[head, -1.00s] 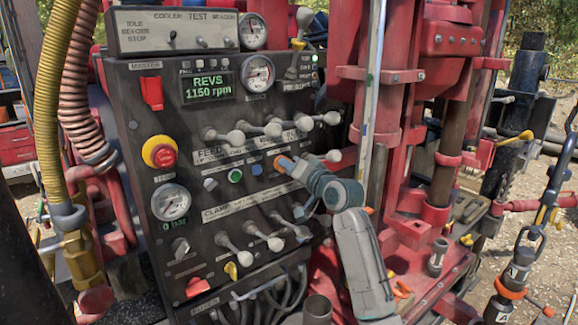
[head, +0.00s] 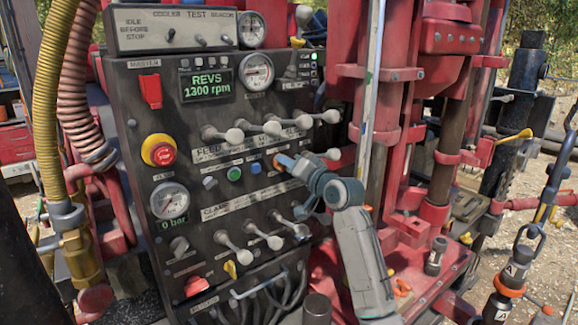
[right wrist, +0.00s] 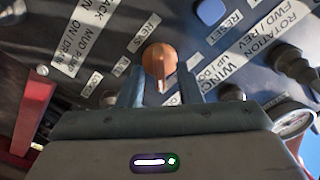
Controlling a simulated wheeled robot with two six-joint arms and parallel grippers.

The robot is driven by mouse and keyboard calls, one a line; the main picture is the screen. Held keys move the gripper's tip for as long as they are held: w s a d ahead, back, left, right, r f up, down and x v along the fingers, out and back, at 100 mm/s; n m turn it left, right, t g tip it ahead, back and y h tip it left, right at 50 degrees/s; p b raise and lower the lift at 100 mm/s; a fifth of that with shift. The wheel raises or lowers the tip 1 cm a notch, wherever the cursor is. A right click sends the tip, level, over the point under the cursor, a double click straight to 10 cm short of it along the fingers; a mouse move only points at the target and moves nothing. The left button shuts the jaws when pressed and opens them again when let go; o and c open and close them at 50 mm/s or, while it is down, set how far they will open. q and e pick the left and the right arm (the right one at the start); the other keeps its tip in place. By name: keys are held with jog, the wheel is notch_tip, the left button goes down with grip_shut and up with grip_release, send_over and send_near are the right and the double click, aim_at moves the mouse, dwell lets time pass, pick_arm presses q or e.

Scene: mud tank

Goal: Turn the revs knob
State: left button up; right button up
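The orange revs knob (right wrist: 160,60) sits on the dark control panel (head: 140,110), under a REVS label in the right wrist view. In the head view only a bit of the orange knob (head: 277,161) shows, at my right gripper's tips. My right gripper (head: 285,163) reaches in from the right; in the right wrist view its two fingers (right wrist: 160,78) stand on either side of the knob and appear closed on it. The green display (head: 207,86) reads REVS 1300 rpm. My left gripper is not in view.
Silver-knobbed levers stand in rows above (head: 271,128) and below (head: 274,242) my right gripper. A green button (head: 234,174) and a blue button (head: 256,169) are close to its left. The red emergency stop (head: 161,152) is further left. Red drill-rig columns rise on the right.

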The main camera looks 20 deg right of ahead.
jog(key=b+v, duration=0.5)
jog(key=v, duration=0.5)
jog(key=shift+s, duration=0.25)
jog(key=shift+d, duration=0.15)
